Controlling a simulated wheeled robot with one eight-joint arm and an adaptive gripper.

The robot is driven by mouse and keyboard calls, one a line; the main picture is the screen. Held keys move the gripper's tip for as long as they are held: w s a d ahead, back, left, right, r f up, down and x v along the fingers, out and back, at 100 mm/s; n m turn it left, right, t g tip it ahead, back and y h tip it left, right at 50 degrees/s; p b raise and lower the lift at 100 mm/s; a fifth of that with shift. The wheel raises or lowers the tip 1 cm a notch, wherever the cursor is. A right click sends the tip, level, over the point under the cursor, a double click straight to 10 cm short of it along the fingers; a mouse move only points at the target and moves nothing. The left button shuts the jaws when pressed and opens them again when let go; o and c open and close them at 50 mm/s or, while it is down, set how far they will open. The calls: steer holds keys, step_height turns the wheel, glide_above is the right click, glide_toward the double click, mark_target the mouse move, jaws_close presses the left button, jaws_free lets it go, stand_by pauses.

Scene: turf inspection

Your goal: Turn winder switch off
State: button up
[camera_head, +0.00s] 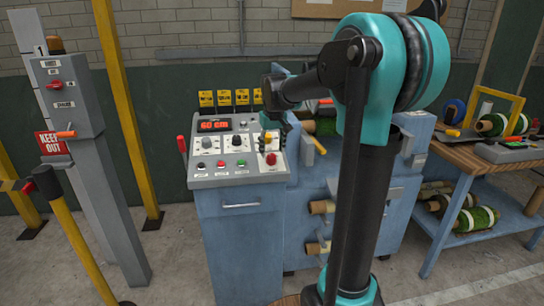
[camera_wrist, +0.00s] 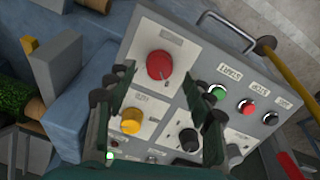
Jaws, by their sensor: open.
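The grey control panel (camera_head: 228,172) slopes on top of a blue cabinet and also shows in the wrist view (camera_wrist: 215,60). In the wrist view, a yellow knob (camera_wrist: 131,121) and a black knob (camera_wrist: 190,139) sit on white plates below a large red button (camera_wrist: 160,66). Their labels are too blurred to tell which is the winder switch. My gripper (camera_wrist: 158,88) is open over the panel, its fingers spread around the area of the yellow and black knobs, holding nothing. In the head view, my gripper (camera_head: 274,120) hangs over the panel's right part and partly hides the controls there.
A green button (camera_wrist: 218,91), red button (camera_wrist: 247,106) and black button (camera_wrist: 270,118) line the panel's front edge. A red-tipped lever (camera_head: 181,145) stands at its left. A grey post (camera_head: 68,95) and yellow barriers are left. A wooden workbench (camera_head: 470,158) is right.

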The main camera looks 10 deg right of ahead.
steer(key=v, duration=0.7)
steer(key=shift+r, duration=0.1)
steer(key=s+d+f+m, duration=0.1)
steer(key=s+d+f, duration=0.1)
steer(key=s+f, duration=1.1)
steer(key=s+d+f+m+t, duration=0.1)
steer(key=s+d+f, duration=0.1)
steer(key=s+f, duration=1.1)
steer(key=shift+s+f+m, duration=0.35)
steer(key=shift+s+m, duration=0.05)
steer(key=shift+s, duration=0.05)
steer(key=shift+d, duration=0.1)
